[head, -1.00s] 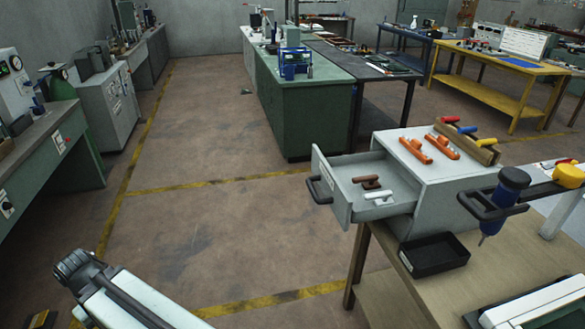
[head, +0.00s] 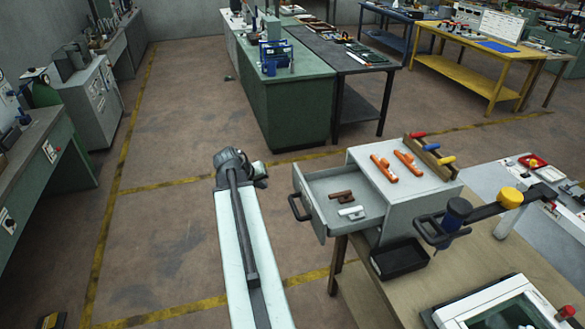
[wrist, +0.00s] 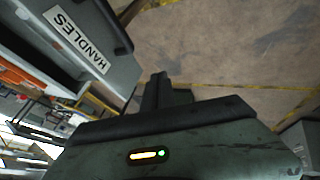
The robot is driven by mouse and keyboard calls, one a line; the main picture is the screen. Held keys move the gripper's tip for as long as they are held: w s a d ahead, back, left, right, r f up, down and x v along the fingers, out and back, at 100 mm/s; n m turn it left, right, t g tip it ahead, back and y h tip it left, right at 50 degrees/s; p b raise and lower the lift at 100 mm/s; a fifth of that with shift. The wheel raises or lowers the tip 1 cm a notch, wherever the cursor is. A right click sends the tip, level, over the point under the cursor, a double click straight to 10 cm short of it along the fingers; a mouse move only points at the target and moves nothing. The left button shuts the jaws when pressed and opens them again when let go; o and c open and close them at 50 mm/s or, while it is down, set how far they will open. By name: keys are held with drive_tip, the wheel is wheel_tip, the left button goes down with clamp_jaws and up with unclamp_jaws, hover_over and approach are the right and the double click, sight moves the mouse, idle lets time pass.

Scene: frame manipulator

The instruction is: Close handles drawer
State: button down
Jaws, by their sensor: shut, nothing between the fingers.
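The grey handles drawer (head: 312,211) is pulled out of the left side of a light grey cabinet (head: 400,195) on the workbench. A brown handle (head: 341,195) and a white handle (head: 351,212) lie in it. Its dark pull (head: 299,208) faces left. In the wrist view the drawer front (wrist: 115,72) shows at upper left, with a "HANDLES" label (wrist: 76,38). My gripper (head: 262,174) is left of the drawer front, apart from it. In the wrist view its dark fingers (wrist: 160,90) are together and empty, over floor background.
Orange handles (head: 384,168) and a wooden rack of coloured tools (head: 432,158) sit on the cabinet. A black tray (head: 399,260) and a blue driver on an arm (head: 456,213) stand nearby. Open floor (head: 160,240) lies left of the workbench.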

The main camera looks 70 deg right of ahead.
drive_tip(key=s+d+r, duration=0.2)
drive_tip(key=s, duration=0.1)
drive_tip(key=b, duration=0.8)
approach(296, 187)
drive_tip(key=a+f+x, duration=0.1)
drive_tip(key=x, duration=0.3)
drive_tip(key=shift+d+m+g, duration=0.3)
drive_tip(key=shift+d, duration=0.25)
drive_tip(key=shift+d, duration=0.1)
